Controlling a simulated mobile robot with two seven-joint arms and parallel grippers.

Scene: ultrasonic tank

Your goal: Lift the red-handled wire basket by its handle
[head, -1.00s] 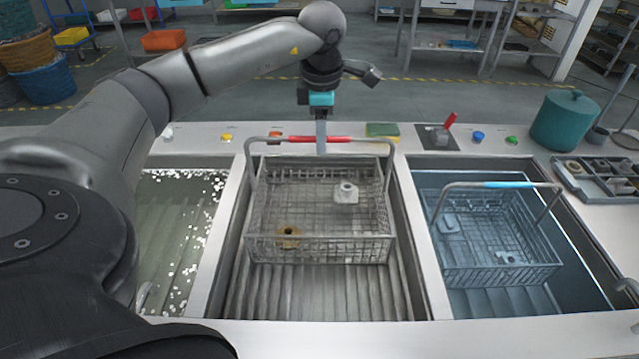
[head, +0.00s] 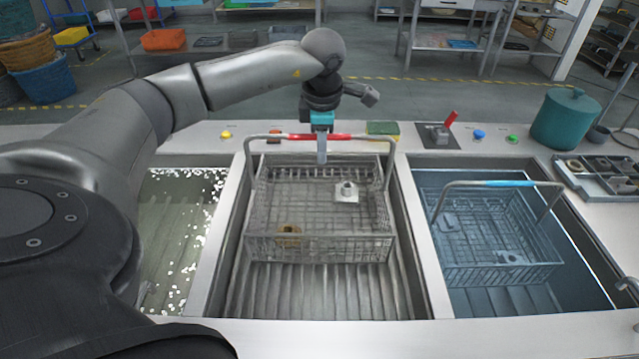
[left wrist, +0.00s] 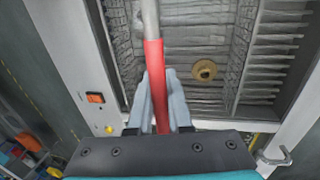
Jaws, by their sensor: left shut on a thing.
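The red-handled wire basket (head: 320,247) is in the middle tank (head: 228,275). Its handle stands up, with a red grip (head: 341,137) in the middle of the bar. My left gripper (head: 321,150) is shut on the red grip. In the left wrist view the two fingers (left wrist: 160,104) lie on either side of the red grip (left wrist: 154,80). The basket holds a white part (head: 346,192) and a brass part (head: 288,236), which also shows in the left wrist view (left wrist: 204,70). I cannot tell whether the basket touches the tank floor. My right gripper is not in view.
A blue-handled basket (head: 493,243) sits in the right tank. The left tank (head: 180,235) holds liquid with white bubbles. On the back ledge are a green-yellow sponge (head: 382,129), a red lever (head: 450,119), buttons and a teal pot (head: 562,120). A parts tray (head: 600,178) is at the right.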

